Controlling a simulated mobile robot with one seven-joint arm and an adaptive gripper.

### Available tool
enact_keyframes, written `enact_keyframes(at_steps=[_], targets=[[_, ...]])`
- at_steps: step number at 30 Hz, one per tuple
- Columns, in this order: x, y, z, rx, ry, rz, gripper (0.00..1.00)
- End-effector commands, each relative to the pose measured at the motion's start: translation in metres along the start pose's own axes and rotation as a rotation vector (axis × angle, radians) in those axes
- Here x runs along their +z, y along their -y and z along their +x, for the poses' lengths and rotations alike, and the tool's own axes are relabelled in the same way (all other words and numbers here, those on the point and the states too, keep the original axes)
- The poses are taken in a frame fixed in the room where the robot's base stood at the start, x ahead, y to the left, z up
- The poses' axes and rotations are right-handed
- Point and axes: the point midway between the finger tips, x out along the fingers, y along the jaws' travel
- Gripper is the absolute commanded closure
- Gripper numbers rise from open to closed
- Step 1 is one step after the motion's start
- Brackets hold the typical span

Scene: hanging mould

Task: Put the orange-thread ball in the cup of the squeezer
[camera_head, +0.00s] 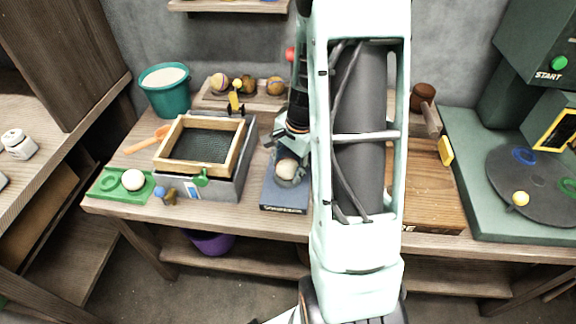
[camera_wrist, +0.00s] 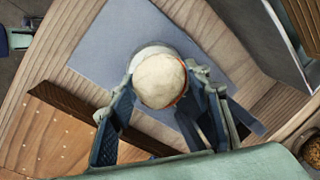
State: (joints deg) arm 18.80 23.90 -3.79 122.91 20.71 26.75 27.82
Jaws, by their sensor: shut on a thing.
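A cream ball (camera_wrist: 158,80) with a little orange at its right edge is between the fingers of my gripper (camera_wrist: 160,92) in the wrist view. The gripper is shut on it. A pale round cup rim (camera_wrist: 148,50) shows behind the ball, above a blue-grey plate (camera_wrist: 105,45). In the head view the ball (camera_head: 287,168) is over the blue-grey base (camera_head: 283,209) with a label on its front edge, which seems to be the squeezer. I cannot tell whether the ball touches the cup. My arm hides the right side of the base.
Several other balls are around: some on a wooden rack (camera_head: 210,97) at the back, one pale ball (camera_head: 133,179) on a green tray (camera_head: 107,187). A wooden-framed screen box (camera_head: 165,156) stands left, a teal bucket (camera_head: 166,99) behind it. A wooden board (camera_head: 440,205) lies right.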

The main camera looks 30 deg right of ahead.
Motion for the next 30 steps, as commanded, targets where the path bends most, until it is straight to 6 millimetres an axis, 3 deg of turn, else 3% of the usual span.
enact_keyframes(at_steps=[5,6,11,22,30], targets=[[0.0,0.0,0.0,-0.001,-0.001,0.0,0.82],[0.0,0.0,0.0,-0.001,-0.001,0.0,0.52],[0.0,0.0,0.0,0.0,-0.001,0.0,0.35],[0.0,0.0,-0.004,-0.001,-0.001,-0.001,0.35],[-0.001,0.002,-0.046,-0.004,-0.004,-0.002,0.35]])
